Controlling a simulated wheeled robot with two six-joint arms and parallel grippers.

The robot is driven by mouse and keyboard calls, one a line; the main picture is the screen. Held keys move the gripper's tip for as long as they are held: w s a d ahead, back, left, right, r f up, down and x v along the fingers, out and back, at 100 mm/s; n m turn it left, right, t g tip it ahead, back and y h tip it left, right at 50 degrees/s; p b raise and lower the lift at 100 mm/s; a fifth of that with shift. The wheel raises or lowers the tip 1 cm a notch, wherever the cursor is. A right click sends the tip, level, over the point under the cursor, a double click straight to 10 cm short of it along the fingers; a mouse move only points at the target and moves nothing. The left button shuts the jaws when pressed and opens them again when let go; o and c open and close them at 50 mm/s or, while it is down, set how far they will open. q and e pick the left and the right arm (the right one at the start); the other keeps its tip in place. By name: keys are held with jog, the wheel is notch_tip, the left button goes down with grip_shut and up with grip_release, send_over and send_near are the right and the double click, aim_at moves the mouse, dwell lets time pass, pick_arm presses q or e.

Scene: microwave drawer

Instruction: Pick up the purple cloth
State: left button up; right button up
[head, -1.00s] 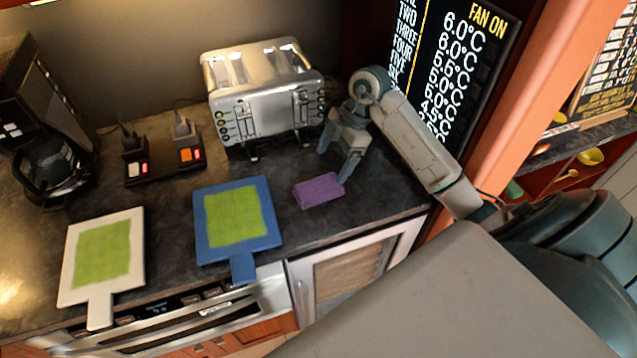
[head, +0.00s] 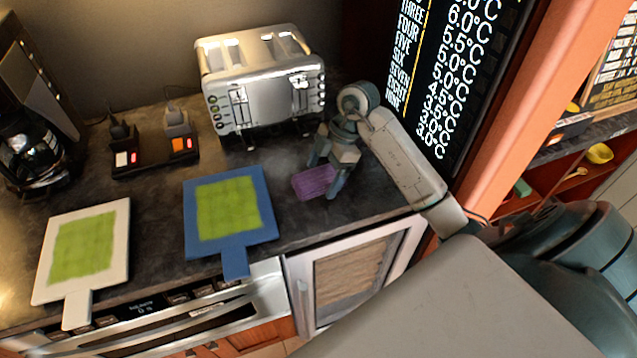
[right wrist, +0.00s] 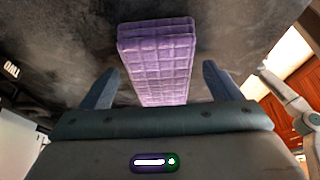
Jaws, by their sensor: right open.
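The purple cloth (head: 314,182) is a folded, quilted block lying on the dark countertop, in front of the toaster. My right gripper (head: 323,181) is at the cloth in the head view, with its fingers reaching down over its right part. In the right wrist view the cloth (right wrist: 158,62) lies between the two spread fingers of the right gripper (right wrist: 160,85), with a gap on each side. The right gripper is open and does not hold the cloth. My left gripper is not in view.
A silver toaster (head: 262,85) stands behind the cloth. A blue board with a green pad (head: 236,250) is to the left, and a white board (head: 120,225) is further left. A power strip (head: 155,160) and coffee maker stand at the back left. The counter's front edge is close.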

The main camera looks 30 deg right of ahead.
aim_at(316, 177)
jog(key=shift+c, duration=0.3)
jog(key=c, duration=1)
jog(key=shift+r, duration=0.1)
jog(key=shift+r+b, duration=0.4)
jog(key=shift+r, duration=0.2)
notch_tip(316, 177, up, 3)
jog(key=shift+f+p, duration=0.2)
jog(key=shift+p, duration=0.75)
jog(key=s+a, duration=0.2)
jog(key=s, duration=0.1)
jog(key=s+a+p, duration=0.1)
jog(key=shift+s+a+r, duration=0.1)
jog(key=shift+s+r, duration=0.05)
jog(key=shift+s, duration=0.2)
jog(key=s+a+p, duration=0.1)
jog(key=s+a, duration=0.1)
jog(key=s, duration=0.1)
jog(key=s+a+p, duration=0.3)
jog(key=s+p, duration=0.1)
jog(key=s, duration=0.1)
jog(key=shift+s+a+r, duration=0.3)
jog(key=shift+a+r, duration=0.1)
